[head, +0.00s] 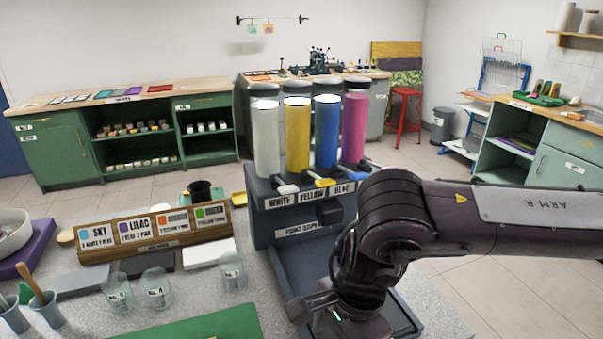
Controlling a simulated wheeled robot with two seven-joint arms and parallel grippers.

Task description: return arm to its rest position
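My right arm (500,217), marked "ARM R", reaches in from the right edge and bends down at a dark elbow joint. Its lower end with my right gripper (345,318) hangs at the bottom of the picture, in front of the paint dispenser (268,215) and over its grey tray (300,262). The fingertips are not clearly visible, so I cannot tell whether they are open or hold anything. My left arm and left gripper are not in view.
The dispenser carries white, yellow, blue (327,135) and pink tubes with levers close to my arm. Left of it are a recipe board (155,243), clear cups (157,289) and a green mat (205,324). Open floor (480,290) lies right of the table.

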